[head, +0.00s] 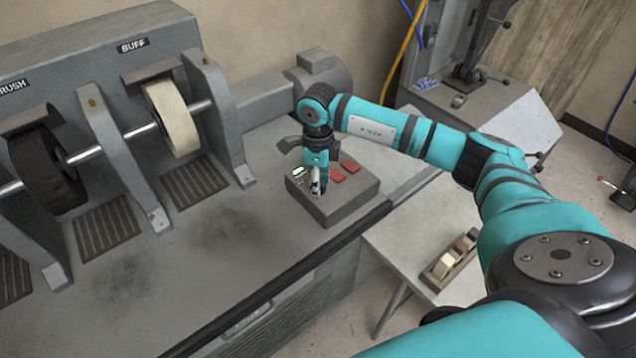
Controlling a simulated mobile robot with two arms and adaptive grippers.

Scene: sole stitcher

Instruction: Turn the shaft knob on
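A grey control box (352,203) sits on the machine bench near its front edge. Its top has two red switches or buttons (349,167) and a small green-lit spot (298,171) at the left. My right gripper (318,188) points down over the left front part of the box, at or just above its top. I cannot make out the shaft knob; the gripper and wrist cover that part of the box. The fingers are too small to tell whether they are open, shut or on something. My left gripper is not in view.
The buff wheel (172,117) and dark brush wheel (38,167) stand on a shaft (103,146) between grey brackets to the left. A motor housing (322,82) is behind the box. A low table (402,262) with a small wooden tray stands at the right.

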